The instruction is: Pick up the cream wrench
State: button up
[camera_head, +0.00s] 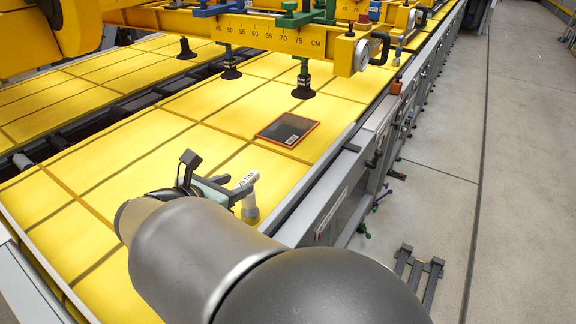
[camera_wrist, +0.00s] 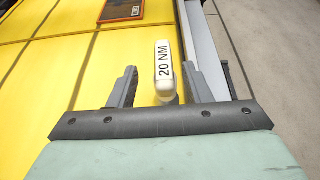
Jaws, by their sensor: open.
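The cream wrench (camera_head: 247,191) stands on the yellow panelled surface near its right edge, with "20 NM" printed on its top part. In the wrist view the wrench (camera_wrist: 164,70) appears between the two fingers, its top pointing away and its lower end close to the gripper's base. My gripper (camera_wrist: 156,82) is open, with one finger on each side of the wrench and gaps showing on both sides. In the head view my gripper (camera_head: 215,180) is right beside the wrench, and my arm partly hides the area in front of it. I cannot tell whether any finger touches it.
A dark tablet with an orange rim (camera_head: 287,130) lies on the yellow surface (camera_head: 150,150) beyond the wrench. A yellow beam with suction cups (camera_head: 303,88) hangs over the far part. A grey metal rail (camera_head: 330,190) borders the right side, with concrete floor (camera_head: 440,180) outside.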

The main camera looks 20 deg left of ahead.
aim_at(243, 182)
jog(key=shift+d+x, duration=0.15)
jog(key=shift+x, duration=0.8)
jog(key=shift+d+x, duration=0.15)
jog(key=shift+x, duration=0.85)
grip_shut()
jog(key=shift+r, duration=0.1)
jog(key=shift+r, duration=0.4)
notch_tip(243, 182, up, 2)
jog(key=shift+r, duration=0.2)
jog(key=s+d+r+b, duration=0.1)
jog(key=s+d+r, duration=0.6)
jog(key=d, duration=0.5)
notch_tip(243, 182, up, 3)
jog(key=shift+f+b, duration=0.15)
jog(key=shift+b, duration=0.25)
